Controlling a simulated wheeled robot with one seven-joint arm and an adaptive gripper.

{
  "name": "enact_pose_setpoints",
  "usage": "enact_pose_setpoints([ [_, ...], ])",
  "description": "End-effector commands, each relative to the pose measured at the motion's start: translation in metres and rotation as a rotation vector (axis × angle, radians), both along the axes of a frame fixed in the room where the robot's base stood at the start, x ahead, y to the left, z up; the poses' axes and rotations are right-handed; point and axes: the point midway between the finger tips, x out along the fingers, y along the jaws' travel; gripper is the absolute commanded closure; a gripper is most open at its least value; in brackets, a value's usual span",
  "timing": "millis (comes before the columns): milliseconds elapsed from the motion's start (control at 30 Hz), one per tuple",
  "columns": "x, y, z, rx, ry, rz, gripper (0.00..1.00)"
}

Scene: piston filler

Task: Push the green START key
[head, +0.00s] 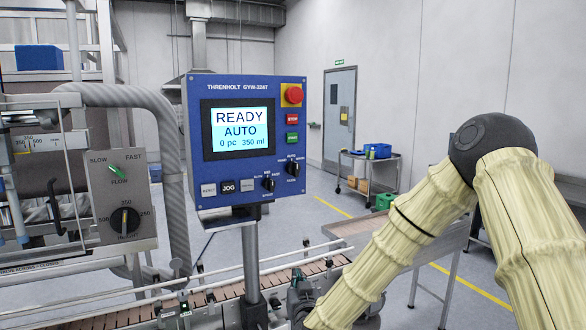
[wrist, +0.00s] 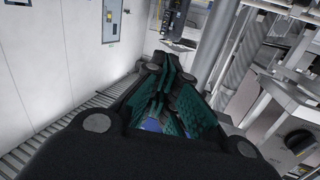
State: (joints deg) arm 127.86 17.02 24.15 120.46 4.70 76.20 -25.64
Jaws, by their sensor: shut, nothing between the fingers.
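The green START key (head: 292,137) is on the right side of the blue control panel (head: 247,180), below the red STOP key (head: 292,118) and the red emergency-stop knob (head: 293,95). The panel screen (head: 240,129) reads READY, AUTO, 0 pc, 350 ml. My gripper (wrist: 160,68) is shut and empty in the wrist view, with teal finger pads. In the head view my arm comes down from the right, its end low by the conveyor, below the panel and apart from the key. I cannot make out the START key in the wrist view.
The panel stands on a grey post (head: 251,262) beside the slat conveyor (head: 110,318) and its rails. A metal side table (head: 345,228) is at the right, partly behind my arm. A selector knob (head: 291,167) sits below the START key. The space before the panel face looks clear.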

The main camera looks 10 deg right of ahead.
Motion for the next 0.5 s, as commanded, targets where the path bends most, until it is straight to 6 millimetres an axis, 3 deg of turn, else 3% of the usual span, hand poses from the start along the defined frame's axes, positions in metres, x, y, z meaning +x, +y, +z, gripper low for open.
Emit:
enact_pose_setpoints([
  [33,0.006,-0.001,0.022,0.003,-0.032,-0.010,1.00],
  [500,0.036,-0.017,0.194,0.017,-0.307,-0.128,1.00],
])
